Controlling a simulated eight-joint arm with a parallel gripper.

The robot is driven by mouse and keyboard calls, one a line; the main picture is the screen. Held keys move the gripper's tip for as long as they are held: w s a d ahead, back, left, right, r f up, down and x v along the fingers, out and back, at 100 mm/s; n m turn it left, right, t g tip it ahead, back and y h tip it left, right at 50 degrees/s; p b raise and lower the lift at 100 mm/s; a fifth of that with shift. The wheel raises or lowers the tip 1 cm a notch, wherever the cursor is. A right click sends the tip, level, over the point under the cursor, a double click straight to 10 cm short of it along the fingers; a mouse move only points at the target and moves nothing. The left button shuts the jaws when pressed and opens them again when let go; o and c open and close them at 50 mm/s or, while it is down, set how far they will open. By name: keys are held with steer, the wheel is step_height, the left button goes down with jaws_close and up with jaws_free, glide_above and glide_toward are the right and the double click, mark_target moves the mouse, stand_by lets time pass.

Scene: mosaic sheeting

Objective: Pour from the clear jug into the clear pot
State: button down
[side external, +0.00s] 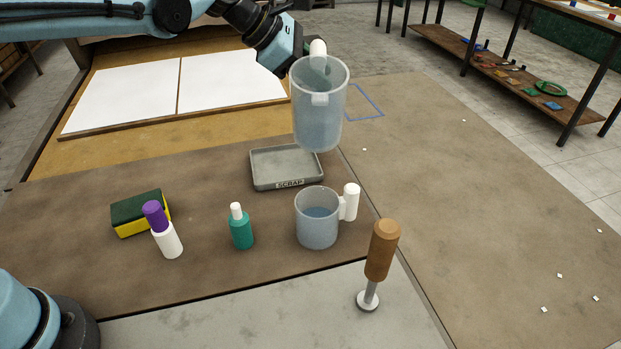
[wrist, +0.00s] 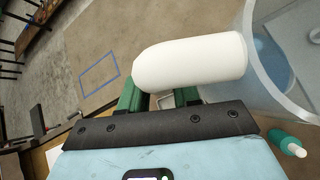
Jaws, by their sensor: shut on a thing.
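The clear jug (side external: 320,112) is in the air above and behind the pot, close to upright, with bluish liquid in its lower part. My gripper (wrist: 158,100) is shut on the jug's white handle (wrist: 190,62); the jug partly hides the gripper in the side view. The jug's clear wall also shows at the right of the wrist view (wrist: 262,75). The clear pot (side external: 316,232), with a white handle on its right, stands upright on the brown mat and holds some bluish liquid. The jug and pot are apart.
A grey scrap tray (side external: 258,180) lies behind the pot. A teal bottle (side external: 241,232), a white bottle with purple cap (side external: 168,240) and a sponge (side external: 128,215) stand left. A wooden-handled tool (side external: 381,255) stands right front. The floor sheet at right is mostly clear.

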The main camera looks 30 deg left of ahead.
mark_target(315, 89)
steer(key=f, duration=0.4)
steer(key=shift+w+a+f, duration=0.15)
steer(key=shift+w+f, duration=0.05)
steer(key=shift+f, duration=0.1)
steer(key=shift+s+f+t, duration=0.1)
steer(key=shift+f+t, duration=0.05)
steer(key=shift+t, duration=0.25)
steer(key=m+t, duration=0.1)
steer(key=s+m+t+y, duration=0.1)
steer(key=t, duration=0.1)
steer(key=d+m+t+y, duration=0.1)
steer(key=t, duration=0.1)
steer(key=shift+s+r+m, duration=0.3)
steer(key=shift+s+r, duration=0.05)
steer(key=shift+r, duration=0.05)
steer(key=shift+s+d+r+m+t, duration=0.25)
steer(key=shift+s+r+m+t, duration=0.1)
steer(key=shift+s+r+t, duration=0.2)
steer(key=shift+s+d+r+m+t, duration=0.3)
steer(key=shift+s+r+t, duration=0.15)
steer(key=shift+r, duration=0.15)
steer(key=shift+s+d+r+m+t, duration=0.25)
steer(key=shift+s+r+m+t, duration=0.1)
steer(key=shift+s+r+t, duration=0.2)
stand_by(4.3)
